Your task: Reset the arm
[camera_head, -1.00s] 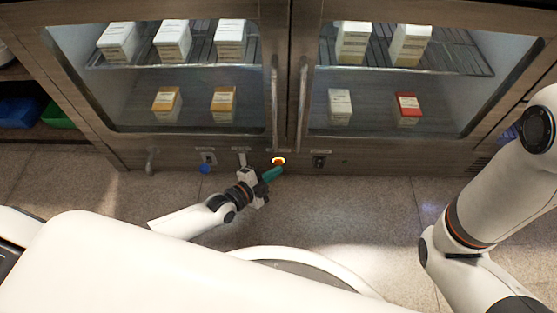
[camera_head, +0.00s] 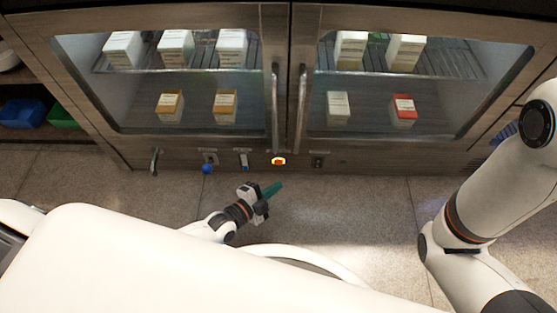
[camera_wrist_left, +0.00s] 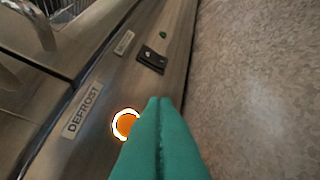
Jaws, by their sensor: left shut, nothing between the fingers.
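My left gripper (camera_head: 272,190) is in the lower middle of the head view, in front of the cabinet's lower panel and apart from it. Its green fingers are pressed together with nothing between them; they also show in the left wrist view (camera_wrist_left: 160,125). A lit orange button with a glowing ring (camera_head: 278,161) sits on the panel just beyond the fingertips. In the wrist view the button (camera_wrist_left: 126,124) is left of the fingers, near a DEFROST label (camera_wrist_left: 83,110). My right arm stands at the right of the head view; its gripper is out of frame.
The glass-door cabinet (camera_head: 297,25) holds white, yellow-topped and red-topped boxes on its shelves. A blue knob (camera_head: 207,169), a lever (camera_head: 154,160) and a black switch (camera_head: 318,160) are on the lower panel. Bare floor (camera_head: 360,215) lies in front.

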